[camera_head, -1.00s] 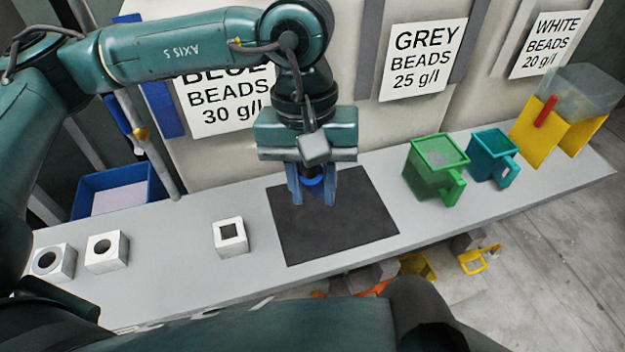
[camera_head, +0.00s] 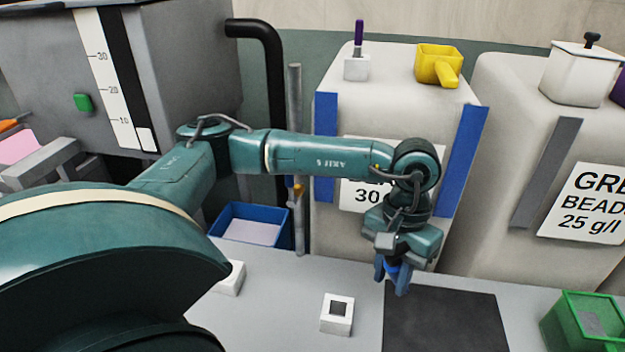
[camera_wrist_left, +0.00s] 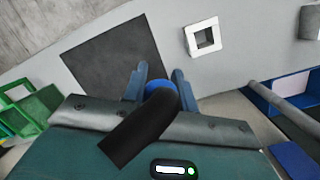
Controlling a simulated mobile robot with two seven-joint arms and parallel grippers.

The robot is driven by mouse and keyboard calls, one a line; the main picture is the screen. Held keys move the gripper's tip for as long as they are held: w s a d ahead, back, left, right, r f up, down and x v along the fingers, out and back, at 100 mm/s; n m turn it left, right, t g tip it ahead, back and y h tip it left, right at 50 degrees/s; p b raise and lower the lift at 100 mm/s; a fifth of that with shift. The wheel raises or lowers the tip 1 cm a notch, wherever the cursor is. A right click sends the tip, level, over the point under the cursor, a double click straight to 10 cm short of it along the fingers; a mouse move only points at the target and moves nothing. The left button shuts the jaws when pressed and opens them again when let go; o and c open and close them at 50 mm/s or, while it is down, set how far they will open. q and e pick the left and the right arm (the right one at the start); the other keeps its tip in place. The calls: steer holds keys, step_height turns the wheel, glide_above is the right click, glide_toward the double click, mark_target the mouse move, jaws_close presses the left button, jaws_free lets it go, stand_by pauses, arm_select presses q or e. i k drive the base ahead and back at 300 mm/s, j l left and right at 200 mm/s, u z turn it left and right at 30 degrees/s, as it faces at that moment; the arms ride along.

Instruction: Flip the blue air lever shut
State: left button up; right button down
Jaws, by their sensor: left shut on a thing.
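A small blue lever (camera_head: 290,184) stands next to a brass fitting (camera_head: 299,190) on the grey upright pipe (camera_head: 296,120), left of the blue-beads container in the head view. It is small there, and its exact angle is hard to tell. My left gripper (camera_head: 391,284) points down over the bench by the dark mat, well to the right of the lever. It is shut on a dark cylinder with a blue round end (camera_wrist_left: 138,128), seen in the left wrist view between the fingers (camera_wrist_left: 159,78). My right gripper is not in view.
A dark mat (camera_head: 440,320) lies on the grey bench. A blue bin (camera_head: 250,228) stands by the pipe. The beads containers line the back.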

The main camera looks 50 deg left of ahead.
mark_target(289, 178)
steer(key=k+l, duration=0.2)
steer(key=k, duration=0.15)
steer(key=u, duration=2.2)
